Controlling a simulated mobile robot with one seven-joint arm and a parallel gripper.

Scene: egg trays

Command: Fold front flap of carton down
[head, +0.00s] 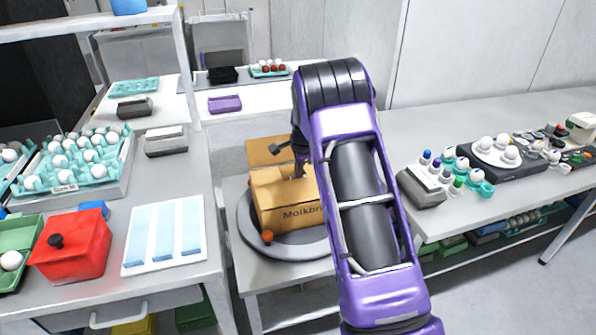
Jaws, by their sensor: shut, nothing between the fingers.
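The brown cardboard carton (285,203) stands on a round grey turntable at the middle of the head view, with black lettering on its front face. A flap (266,151) rises at its back left. My purple arm comes in from the lower right and covers the carton's right side. My gripper (299,172) is small and dark, reaching down at the carton's top edge. It is shut, with nothing seen held. I cannot tell whether it touches the front flap, and the carton's inside is mostly hidden.
A small orange ball (267,236) lies on the turntable (250,228) by the carton's front left corner. Egg trays (75,160), a red box (72,245) and a striped sheet (163,236) lie on the left table. A grey device (420,188) and coloured eggs stand on the right table.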

